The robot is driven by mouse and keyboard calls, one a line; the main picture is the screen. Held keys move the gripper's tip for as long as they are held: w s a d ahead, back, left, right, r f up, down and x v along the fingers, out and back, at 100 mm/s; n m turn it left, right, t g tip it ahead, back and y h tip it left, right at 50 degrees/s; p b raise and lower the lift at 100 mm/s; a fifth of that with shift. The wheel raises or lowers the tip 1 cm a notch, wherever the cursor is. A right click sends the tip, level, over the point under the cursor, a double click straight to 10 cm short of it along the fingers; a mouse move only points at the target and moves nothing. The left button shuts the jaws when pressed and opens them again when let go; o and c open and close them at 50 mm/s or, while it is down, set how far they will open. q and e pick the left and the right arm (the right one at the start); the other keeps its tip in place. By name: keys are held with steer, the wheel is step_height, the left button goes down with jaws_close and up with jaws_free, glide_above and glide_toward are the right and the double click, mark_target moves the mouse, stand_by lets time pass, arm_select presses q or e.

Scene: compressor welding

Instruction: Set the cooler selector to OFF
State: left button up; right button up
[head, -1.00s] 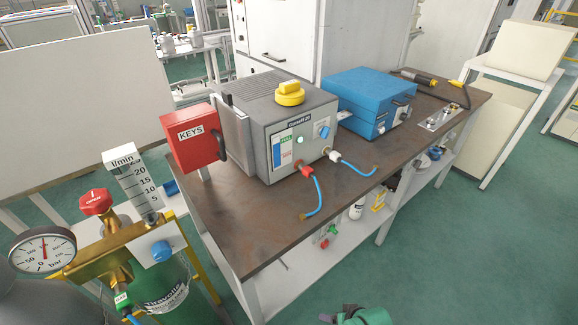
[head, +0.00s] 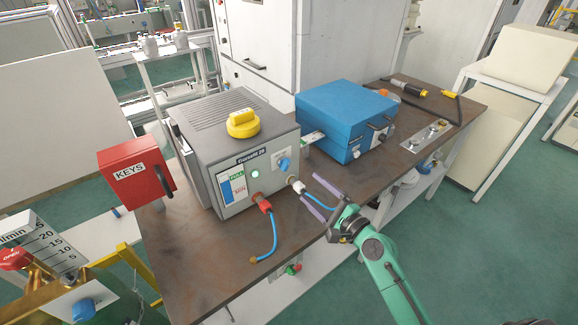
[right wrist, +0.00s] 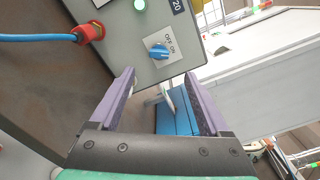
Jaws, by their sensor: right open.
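The cooler selector is a small blue knob (head: 284,163) on a white plate on the front of the grey cooler box (head: 205,198). The knob also shows in the right wrist view (right wrist: 160,51), above and between my fingertips, with ON and OFF lettering on its plate. Its exact setting is hard to tell. My right gripper (head: 309,195) is open and empty in front of the box, its two purple fingers pointing toward the front panel. In the right wrist view the gripper (right wrist: 160,76) stays apart from the knob. My left gripper is not in view.
A green lamp (head: 255,175) and red hose fitting (head: 264,203) with a blue hose sit beside the selector. A yellow knob (head: 242,124) tops the box. A blue case (head: 340,112) stands right, a red KEYS box (head: 137,172) left.

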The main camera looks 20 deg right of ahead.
mark_target(286, 167)
steer(key=p+x, duration=0.1)
steer(key=x, duration=1)
steer(key=shift+w+p, duration=0.2)
steer(key=shift+p, duration=0.1)
jaws_close()
